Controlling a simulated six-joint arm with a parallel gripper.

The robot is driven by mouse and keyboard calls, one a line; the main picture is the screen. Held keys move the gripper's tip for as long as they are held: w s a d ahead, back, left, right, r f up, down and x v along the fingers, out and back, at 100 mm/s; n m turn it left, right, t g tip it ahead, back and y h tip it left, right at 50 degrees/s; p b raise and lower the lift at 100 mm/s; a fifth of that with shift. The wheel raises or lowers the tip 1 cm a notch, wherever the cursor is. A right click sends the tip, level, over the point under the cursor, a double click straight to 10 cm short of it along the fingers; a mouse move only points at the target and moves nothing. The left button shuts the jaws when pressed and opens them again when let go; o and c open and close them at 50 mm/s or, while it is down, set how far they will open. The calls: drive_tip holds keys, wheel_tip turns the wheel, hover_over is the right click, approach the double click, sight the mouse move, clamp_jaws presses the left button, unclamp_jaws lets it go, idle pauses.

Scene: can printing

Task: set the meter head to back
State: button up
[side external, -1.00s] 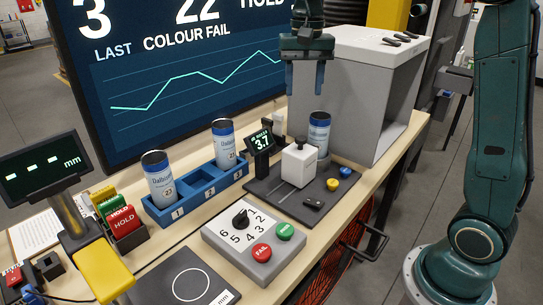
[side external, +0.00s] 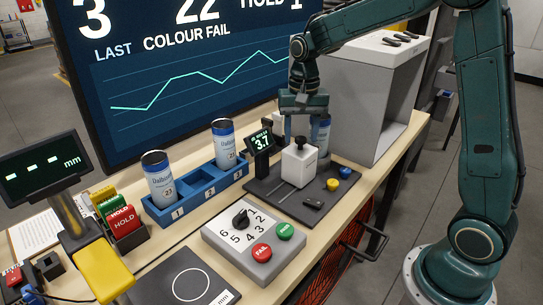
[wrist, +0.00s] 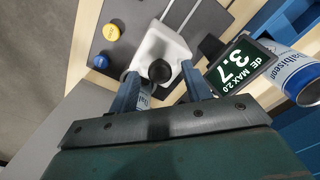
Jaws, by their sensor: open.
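The meter head is a white block (side external: 299,166) with a black knob on top. It sits on a dark slotted plate (side external: 262,189), in front of a blue-and-white can (side external: 321,136). In the wrist view the head (wrist: 163,45) and its round black knob (wrist: 158,71) show between my fingertips. My gripper (side external: 304,142) is open and low over the head and the can, with one finger on either side of the knob. It also shows in the wrist view (wrist: 159,72). I cannot tell whether a finger touches anything. Part of the can is hidden behind the gripper.
A small display (side external: 262,142) reading 3.7 stands close left of the head. Yellow (side external: 345,173) and blue (side external: 333,184) buttons are on the plate's right. A blue rack (side external: 196,196) holds two cans. A grey box (side external: 350,95) stands behind on the right. A dial box (side external: 252,240) is in front.

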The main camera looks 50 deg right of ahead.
drive_tip(key=shift+f, duration=0.2)
clamp_jaws()
drive_tip(key=shift+a, duration=2.6)
unclamp_jaws()
drive_tip(key=shift+r, duration=0.15)
